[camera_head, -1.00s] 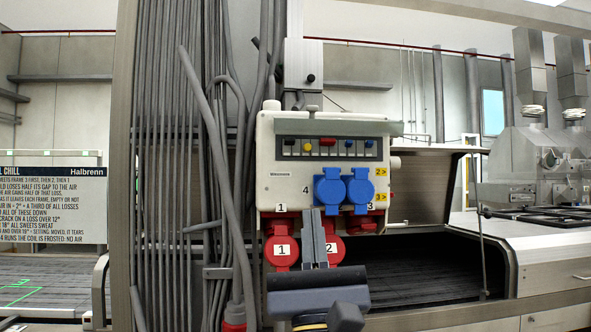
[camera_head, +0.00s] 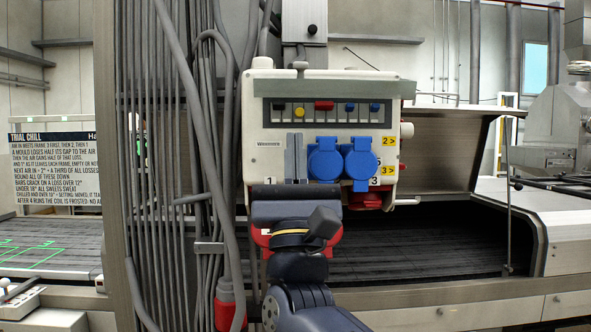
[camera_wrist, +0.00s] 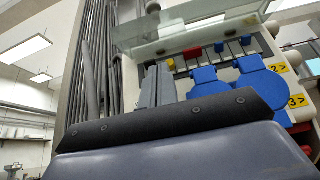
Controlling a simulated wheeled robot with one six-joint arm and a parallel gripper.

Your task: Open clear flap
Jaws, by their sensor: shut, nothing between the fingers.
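The clear flap (camera_head: 335,87) is a greenish see-through strip across the top of the white socket box (camera_head: 258,122). In the wrist view the flap (camera_wrist: 185,30) appears to jut out from the box above a row of coloured switches (camera_wrist: 194,53). In the head view the switches (camera_head: 325,106) show uncovered below it. My gripper (camera_head: 295,140) is shut and empty, its fingers pointing up in front of the box, left of the blue sockets. In the wrist view the fingertips (camera_wrist: 158,72) are below the flap and look apart from it.
Two blue socket covers (camera_head: 342,160) are right of my fingers. Red sockets (camera_head: 366,200) sit below, partly hidden by my wrist. Thick grey cables (camera_head: 170,150) run down the left side. A dark conveyor (camera_head: 440,245) lies behind at the lower right.

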